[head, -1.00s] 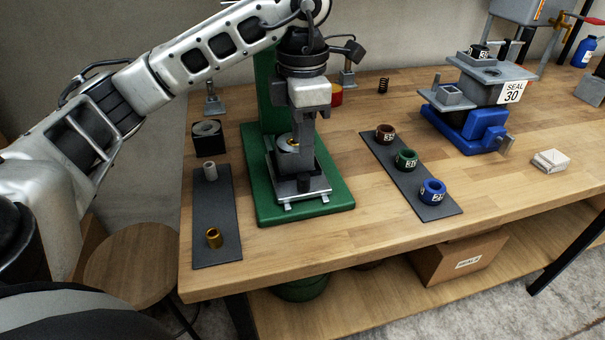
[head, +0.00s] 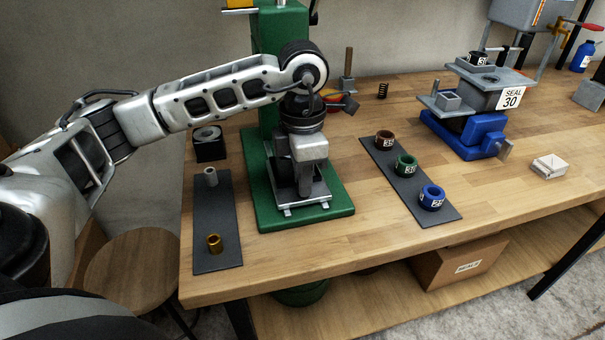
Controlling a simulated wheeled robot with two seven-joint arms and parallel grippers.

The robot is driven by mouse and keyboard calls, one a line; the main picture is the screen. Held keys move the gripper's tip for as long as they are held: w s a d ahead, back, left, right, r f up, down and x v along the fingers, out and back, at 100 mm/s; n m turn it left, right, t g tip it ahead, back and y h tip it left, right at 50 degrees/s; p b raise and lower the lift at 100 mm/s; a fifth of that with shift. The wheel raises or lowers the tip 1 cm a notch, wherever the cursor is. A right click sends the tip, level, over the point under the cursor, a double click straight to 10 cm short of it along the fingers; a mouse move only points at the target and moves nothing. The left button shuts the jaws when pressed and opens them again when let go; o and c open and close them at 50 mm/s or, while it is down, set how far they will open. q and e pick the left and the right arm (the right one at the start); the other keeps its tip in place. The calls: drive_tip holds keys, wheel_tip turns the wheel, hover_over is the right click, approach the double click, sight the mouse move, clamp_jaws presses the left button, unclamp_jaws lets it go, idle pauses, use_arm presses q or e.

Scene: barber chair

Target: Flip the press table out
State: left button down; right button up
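The green press (head: 262,212) stands on the bench, with its column rising behind my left arm. Its press table (head: 318,203) is a dark plate with pale metal rails, at the front over the green base. My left gripper (head: 305,190) points down over the press table, and its wrist hides most of the table's rear part. A grey finger hangs close above the plate. I cannot tell whether it touches the table or whether the fingers are apart. My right gripper is not in view.
A dark mat (head: 217,222) with a grey sleeve (head: 210,176) and a brass sleeve (head: 214,244) lies left of the press. Another mat (head: 410,184) with brown, green and blue rings lies right. A blue-based fixture (head: 470,135) stands farther right. The bench front is clear.

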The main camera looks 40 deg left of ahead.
use_arm(q)
drive_tip(key=shift+s+d, duration=0.9)
drive_tip(key=shift+d, duration=0.2)
drive_tip(key=shift+s+d, duration=0.15)
drive_tip(key=shift+d, duration=0.05)
drive_tip(key=c, duration=1.5)
unclamp_jaws()
drive_tip(key=shift+c, duration=0.2)
drive_tip(key=shift+r, duration=0.1)
